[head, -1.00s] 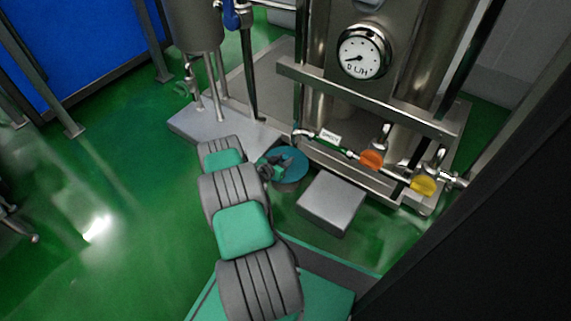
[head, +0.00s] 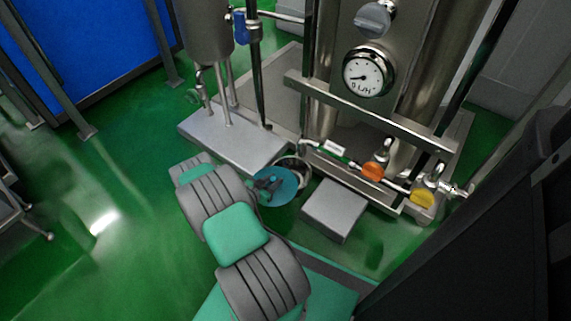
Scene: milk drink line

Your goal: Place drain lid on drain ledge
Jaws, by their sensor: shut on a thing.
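The drain lid is a round teal disc (head: 289,184) near the middle of the head view. My dark gripper (head: 268,187) is over it and shut on it. The lid appears raised off the floor, but its exact height is hard to tell. Just behind and right of it, a round metal-rimmed drain (head: 302,167) shows in the floor, partly covered by the lid. Two flat metal surfaces lie near it: a low grey slab (head: 225,138) to the left and a grey block (head: 335,208) to the right. I cannot tell which is the drain ledge.
A steel machine with a round gauge (head: 368,73) stands behind the drain. Its low pipe carries an orange valve knob (head: 373,172) and a yellow one (head: 423,196). A steel vessel on thin legs stands on the slab. Green floor (head: 120,220) is open to the left.

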